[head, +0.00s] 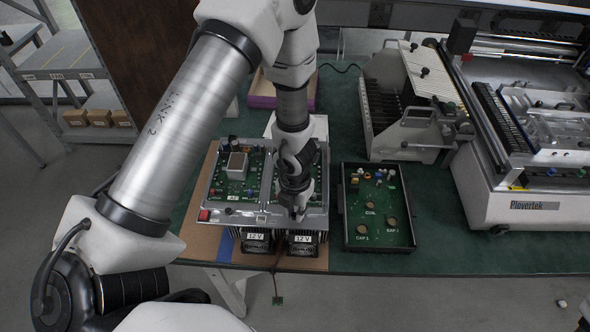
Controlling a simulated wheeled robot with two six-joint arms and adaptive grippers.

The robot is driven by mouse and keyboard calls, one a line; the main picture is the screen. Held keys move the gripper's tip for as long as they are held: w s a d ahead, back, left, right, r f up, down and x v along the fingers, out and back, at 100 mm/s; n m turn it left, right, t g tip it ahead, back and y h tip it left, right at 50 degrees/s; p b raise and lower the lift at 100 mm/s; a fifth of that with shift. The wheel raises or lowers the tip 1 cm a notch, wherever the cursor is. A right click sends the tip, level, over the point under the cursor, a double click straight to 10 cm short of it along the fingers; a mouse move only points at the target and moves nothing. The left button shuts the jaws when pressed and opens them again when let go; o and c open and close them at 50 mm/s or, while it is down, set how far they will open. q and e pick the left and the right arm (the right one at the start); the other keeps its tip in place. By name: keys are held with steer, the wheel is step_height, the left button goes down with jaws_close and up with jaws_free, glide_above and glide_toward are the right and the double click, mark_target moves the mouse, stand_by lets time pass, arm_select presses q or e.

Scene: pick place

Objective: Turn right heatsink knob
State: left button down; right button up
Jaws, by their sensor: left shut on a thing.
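Two green circuit boards in silver frames sit side by side on black heatsinks, the left board (236,174) and the right heatsink unit (316,210). Each heatsink has a fan and a "12 V" label at the front, the right label (303,239) and the left label (255,236). My left gripper (297,211) points down over the front part of the right unit. It is shut at the unit's front edge, on the right heatsink knob, which the fingers hide. My right gripper is not in view.
A black tray (344,205) with a green bottom marked "COIL" and "CAP" holds small parts, right of the heatsinks. A large Plovertek machine (505,206) and a slotted rack (385,124) stand further right. A red button (204,215) is on the left unit.

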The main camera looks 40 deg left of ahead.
arm_select(q)
steer(key=shift+s+f+n, duration=0.1)
steer(key=shift+n, duration=1.1)
steer(key=c, duration=1.1)
jaws_free()
